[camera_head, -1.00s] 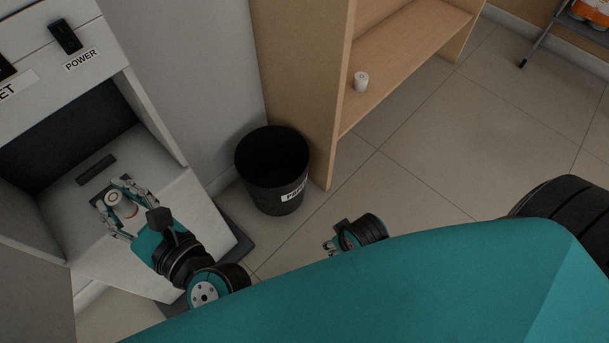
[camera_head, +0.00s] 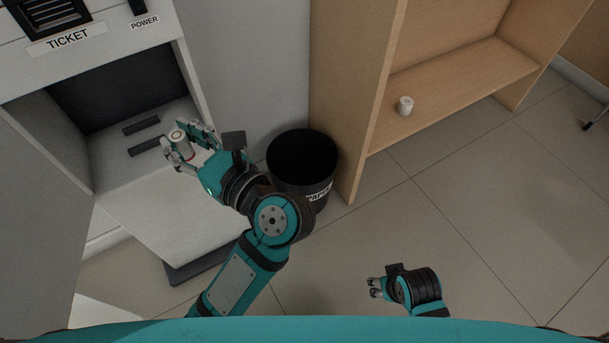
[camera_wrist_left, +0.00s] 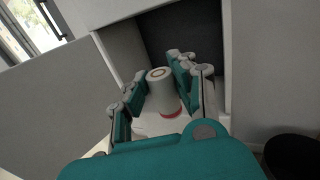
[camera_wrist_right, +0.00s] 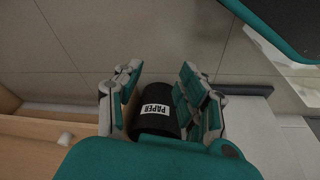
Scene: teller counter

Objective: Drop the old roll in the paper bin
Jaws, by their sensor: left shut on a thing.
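My left gripper (camera_head: 191,148) is shut on a whitish roll with a red band at its lower end, the old roll (camera_head: 180,144). It holds the roll in front of the machine's open compartment. The roll also shows between the fingers in the left wrist view (camera_wrist_left: 162,94). The black paper bin (camera_head: 325,150), labelled PAPER, stands on the floor to the right of my left gripper. It also shows in the right wrist view (camera_wrist_right: 155,92). My right gripper (camera_head: 374,287) is empty, low over the floor at the lower right, with its fingers apart.
The ticket machine (camera_head: 70,75) stands at the left with its compartment open. A wooden shelf (camera_head: 460,80) is right of the bin, with another white roll (camera_head: 405,106) on it. The floor (camera_head: 480,210) at the right is clear.

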